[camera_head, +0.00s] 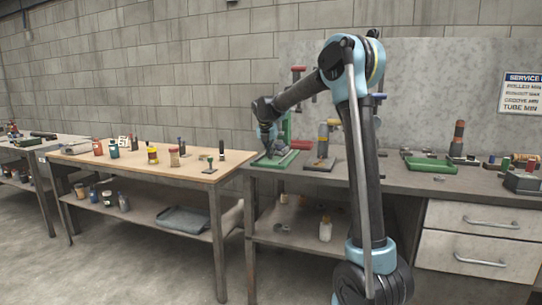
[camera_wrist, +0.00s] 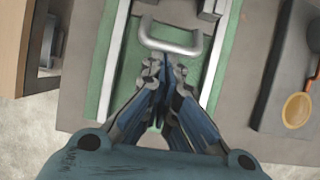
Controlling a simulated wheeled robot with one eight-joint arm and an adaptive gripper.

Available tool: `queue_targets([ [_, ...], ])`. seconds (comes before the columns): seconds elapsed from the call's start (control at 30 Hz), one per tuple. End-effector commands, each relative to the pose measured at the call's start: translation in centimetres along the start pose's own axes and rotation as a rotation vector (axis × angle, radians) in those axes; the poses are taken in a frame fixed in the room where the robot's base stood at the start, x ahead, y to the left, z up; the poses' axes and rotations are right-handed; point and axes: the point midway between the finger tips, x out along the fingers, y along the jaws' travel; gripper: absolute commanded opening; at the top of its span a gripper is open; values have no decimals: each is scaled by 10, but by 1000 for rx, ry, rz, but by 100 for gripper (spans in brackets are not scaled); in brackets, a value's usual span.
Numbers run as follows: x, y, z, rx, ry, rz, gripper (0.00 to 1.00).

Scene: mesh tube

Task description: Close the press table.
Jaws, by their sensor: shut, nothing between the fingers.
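In the wrist view the green bed (camera_wrist: 228,52) has pale rails along both sides. A grey U-shaped handle (camera_wrist: 170,48), which I take to be on the press table, lies across the upper middle between the rails. My gripper (camera_wrist: 162,64) is shut and empty, its tips just below the handle in the picture. I cannot tell whether they touch it.
A wooden-topped table (camera_head: 135,164) with jars and small tools stands to the left, across a narrow gap. Another tool on a dark base (camera_head: 320,163) stands right of the press. An orange round part (camera_wrist: 297,110) lies to the right in the wrist view.

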Motion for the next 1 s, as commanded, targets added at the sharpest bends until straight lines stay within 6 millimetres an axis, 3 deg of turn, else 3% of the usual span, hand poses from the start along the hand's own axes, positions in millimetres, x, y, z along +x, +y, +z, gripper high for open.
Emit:
queue_targets([
  [0.27,-14,0,5,-1,-10,1,0],
  [0.7,-93,0,1,-2,-3,1,0],
  [1.0,-119,-2,-1,7,0,0,0],
])
